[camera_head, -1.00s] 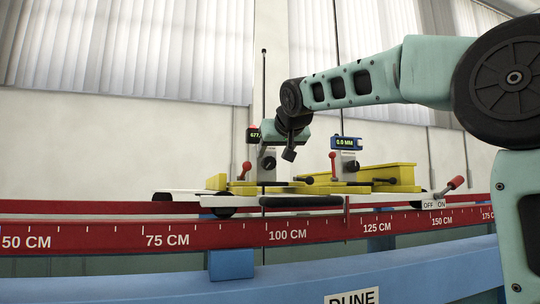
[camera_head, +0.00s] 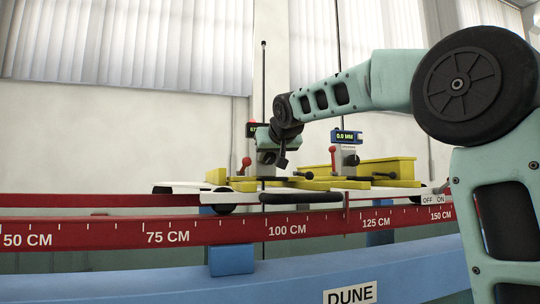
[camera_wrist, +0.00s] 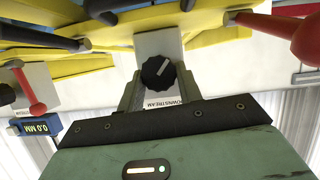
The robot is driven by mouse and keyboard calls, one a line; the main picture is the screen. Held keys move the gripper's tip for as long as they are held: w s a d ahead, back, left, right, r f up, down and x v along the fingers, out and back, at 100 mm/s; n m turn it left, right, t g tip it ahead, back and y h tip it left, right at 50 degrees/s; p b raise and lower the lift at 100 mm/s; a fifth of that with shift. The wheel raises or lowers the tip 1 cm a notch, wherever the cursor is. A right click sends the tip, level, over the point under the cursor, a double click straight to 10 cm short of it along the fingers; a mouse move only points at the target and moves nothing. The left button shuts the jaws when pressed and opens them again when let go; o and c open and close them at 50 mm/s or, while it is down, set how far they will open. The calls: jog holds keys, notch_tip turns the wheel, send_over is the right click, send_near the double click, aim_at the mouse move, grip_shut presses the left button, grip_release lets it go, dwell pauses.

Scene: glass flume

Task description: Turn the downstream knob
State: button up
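The downstream knob (camera_wrist: 158,72) is a round black knob with a white pointer line, on a pale plate labelled DOWNSTREAM (camera_wrist: 165,103) in the wrist view. My gripper (camera_wrist: 159,78) is open, with one finger on each side of the knob and visible space between. I cannot tell whether the knob lies at fingertip depth. In the head view my gripper (camera_head: 281,161) is in front of the left gauge post and partly hides its knob and display.
A second gauge with a 0.0 MM display (camera_head: 346,136) and a red-handled lever (camera_head: 333,158) stand to the right. Another red lever (camera_head: 246,164) stands left. Yellow carriage beams (camera_head: 385,172) lie around the posts. A red scale rail (camera_head: 180,233) and blue beam (camera_head: 130,285) run in front.

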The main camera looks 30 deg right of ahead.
jog(key=shift+m, duration=0.3)
jog(key=shift+y, duration=0.3)
jog(key=o, duration=1)
jog(key=b+v, duration=0.5)
jog(key=v, duration=1.2)
jog(key=shift+s, duration=0.2)
jog(key=shift+a+r, duration=0.1)
